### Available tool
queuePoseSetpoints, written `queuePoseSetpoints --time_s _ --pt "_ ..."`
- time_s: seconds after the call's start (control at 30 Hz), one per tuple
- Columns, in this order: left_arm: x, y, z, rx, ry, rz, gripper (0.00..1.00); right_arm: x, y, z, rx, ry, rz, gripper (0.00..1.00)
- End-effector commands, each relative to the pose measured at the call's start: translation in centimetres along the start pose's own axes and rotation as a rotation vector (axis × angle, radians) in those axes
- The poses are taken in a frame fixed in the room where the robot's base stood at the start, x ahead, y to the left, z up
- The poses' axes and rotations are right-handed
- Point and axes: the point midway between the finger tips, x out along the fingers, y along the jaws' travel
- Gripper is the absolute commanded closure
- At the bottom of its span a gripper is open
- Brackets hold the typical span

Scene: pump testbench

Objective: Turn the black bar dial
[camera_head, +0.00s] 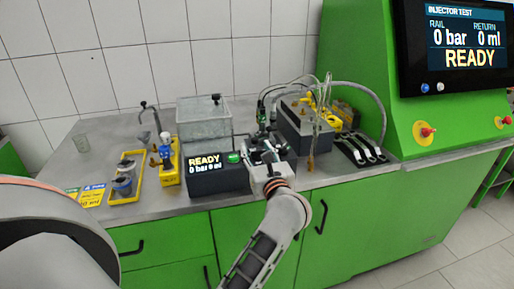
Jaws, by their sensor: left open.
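The dark tester unit (215,182) stands on the bench, with a small display (205,163) reading READY, 0 bar 0 ml, and a green button (233,157). My left gripper (262,146) is at the right part of this unit's front, open, with its fingers pointing away from me. I cannot make out the black bar dial; the gripper covers the front right of the green button. Whether the fingers touch anything there cannot be told. My right gripper is not in view.
A clear tank (203,118) sits on the unit. Yellow trays (127,192) stand left. A green cabinet (362,60) bears a large screen (455,48) reading 0 bar, 0 ml, READY.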

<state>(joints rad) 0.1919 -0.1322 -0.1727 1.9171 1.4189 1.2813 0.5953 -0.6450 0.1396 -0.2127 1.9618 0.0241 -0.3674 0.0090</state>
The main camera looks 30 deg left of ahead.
Motion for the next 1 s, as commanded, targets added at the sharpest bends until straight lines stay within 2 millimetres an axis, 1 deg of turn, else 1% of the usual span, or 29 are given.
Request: queuePoseSetpoints --time_s 0.13,0.17,0.2,0.27,0.3,0.67,0.87,1.0 --pt "0.0 0.0 0.0 0.000 0.000 0.000 0.58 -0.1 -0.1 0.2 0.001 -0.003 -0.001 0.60" --pt "0.0 0.0 0.0 0.000 0.000 0.000 0.66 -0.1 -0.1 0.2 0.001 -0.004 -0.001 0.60" --pt "0.0 0.0 0.0 0.000 0.000 0.000 0.77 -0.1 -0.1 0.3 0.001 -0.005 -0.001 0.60" --pt "0.0 0.0 0.0 0.000 0.000 0.000 0.92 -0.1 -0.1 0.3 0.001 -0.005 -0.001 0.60" --pt "0.0 0.0 0.0 0.000 0.000 0.000 0.98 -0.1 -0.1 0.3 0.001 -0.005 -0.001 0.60" --pt "0.0 0.1 0.1 0.002 -0.001 -0.037 0.97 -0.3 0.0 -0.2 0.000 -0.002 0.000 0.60" --pt "0.1 0.2 0.2 0.005 -0.004 -0.143 0.97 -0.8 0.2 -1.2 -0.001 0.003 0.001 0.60" --pt "0.1 0.2 0.3 0.007 -0.005 -0.253 0.97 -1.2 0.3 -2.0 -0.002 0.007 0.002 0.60"
